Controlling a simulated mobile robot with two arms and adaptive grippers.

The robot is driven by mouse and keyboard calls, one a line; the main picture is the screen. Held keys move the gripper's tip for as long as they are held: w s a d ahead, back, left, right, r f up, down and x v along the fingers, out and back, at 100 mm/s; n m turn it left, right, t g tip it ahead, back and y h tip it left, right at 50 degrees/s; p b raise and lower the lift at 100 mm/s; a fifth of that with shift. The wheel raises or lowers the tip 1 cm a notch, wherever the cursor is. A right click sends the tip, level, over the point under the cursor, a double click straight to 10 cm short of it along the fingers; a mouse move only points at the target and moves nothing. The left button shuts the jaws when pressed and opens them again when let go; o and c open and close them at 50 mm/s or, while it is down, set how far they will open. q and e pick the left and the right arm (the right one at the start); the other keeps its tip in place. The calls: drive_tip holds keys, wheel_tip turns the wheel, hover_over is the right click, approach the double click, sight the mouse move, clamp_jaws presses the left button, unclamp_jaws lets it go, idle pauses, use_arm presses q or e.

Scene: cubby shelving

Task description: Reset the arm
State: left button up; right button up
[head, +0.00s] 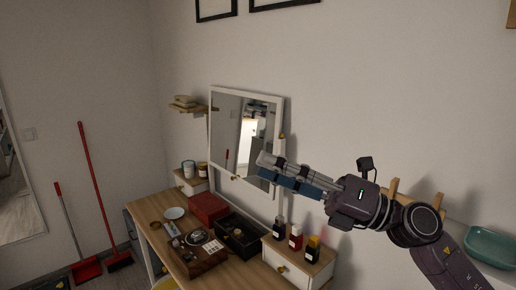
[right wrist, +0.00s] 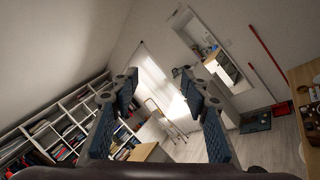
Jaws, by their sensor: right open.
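My right arm (head: 410,222) comes in from the right of the head view. Its right gripper (head: 263,166) is raised above the dressing table and points left, in front of the mirror. In the right wrist view the two blue-padded fingers of the right gripper (right wrist: 158,110) stand wide apart with nothing between them. The gripper is open and empty. My left gripper is not in view.
A dressing table (head: 225,268) with a white-framed mirror (head: 226,130) stands below the gripper. Boxes, a tray and bottles (head: 296,236) crowd its top. A green dish (head: 490,246) is at the right. A cubby shelf (right wrist: 60,122) shows in the wrist view.

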drive_tip(key=w+d+f+m+t+h, duration=0.35)
drive_tip(key=d+m+t+h, duration=0.35)
drive_tip(key=m, duration=0.5)
drive_tip(key=w+d+f+m+t+h, duration=0.2)
drive_tip(key=d+f+m+t+h, duration=0.25)
drive_tip(key=m+t, duration=0.55)
drive_tip(key=s+d+f+m+g+h, duration=0.2)
drive_tip(key=f+m+g+h, duration=0.15)
drive_tip(key=f, duration=0.45)
drive_tip(key=s+d+f+m+g+h, duration=0.2)
drive_tip(key=d+f+m+h, duration=0.1)
drive_tip(key=f+m, duration=0.3)
drive_tip(key=s+d+f+m+g+h, duration=0.2)
drive_tip(key=f+m+g+h, duration=0.15)
drive_tip(key=f, duration=0.55)
drive_tip(key=s+f+m+g+y, duration=0.15)
drive_tip(key=s+f+g, duration=0.35)
drive_tip(key=s+f, duration=0.65)
drive_tip(key=s+f+m+g, duration=0.3)
drive_tip(key=s+f+g, duration=0.35)
drive_tip(key=s, duration=0.85)
drive_tip(key=s+f+b, duration=0.3)
drive_tip(key=f, duration=3)
drive_tip(key=s+d+f+g+b, duration=0.1)
drive_tip(key=s+d+f+b, duration=0.1)
drive_tip(key=s+f, duration=1.4)
drive_tip(key=shift+s+f+n+g, duration=0.3)
drive_tip(key=shift+f+n+g, duration=0.05)
